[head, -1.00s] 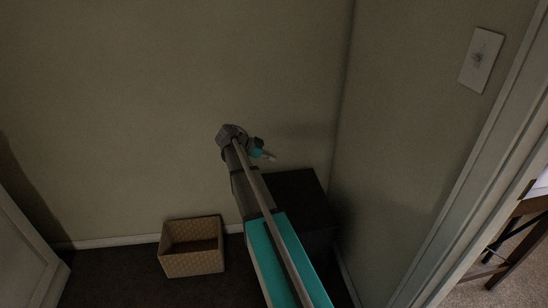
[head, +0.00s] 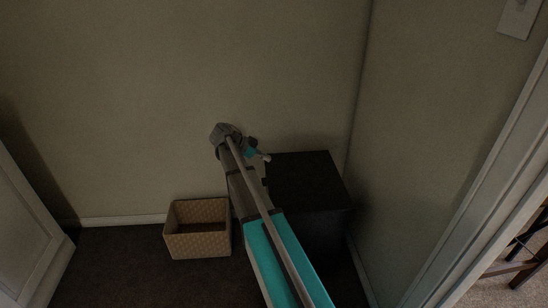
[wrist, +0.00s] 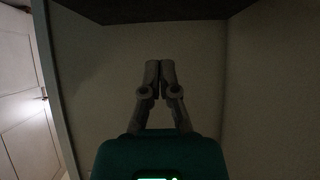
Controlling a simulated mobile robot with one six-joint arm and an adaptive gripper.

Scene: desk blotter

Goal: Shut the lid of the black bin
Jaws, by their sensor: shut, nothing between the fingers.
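The black bin (head: 308,182) stands on the dark floor in the wall corner in the head view. Its top shows as a flat dark face, partly hidden on the left by my arm; I cannot tell how far its lid stands from shut. My gripper (head: 266,157) is small in the head view, beside the bin's back left top edge as seen there; I cannot tell whether they touch. In the wrist view my gripper's fingers (wrist: 160,66) are together with nothing between them. A dark slab (wrist: 140,10) crosses the top of the wrist view; I cannot tell what it is.
A woven tan basket (head: 197,243) stands on the floor left of the bin. A white door (head: 28,230) is at the far left. The right wall has a light switch (head: 519,18) and a white door frame (head: 480,190). Dark floor between door and basket is free.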

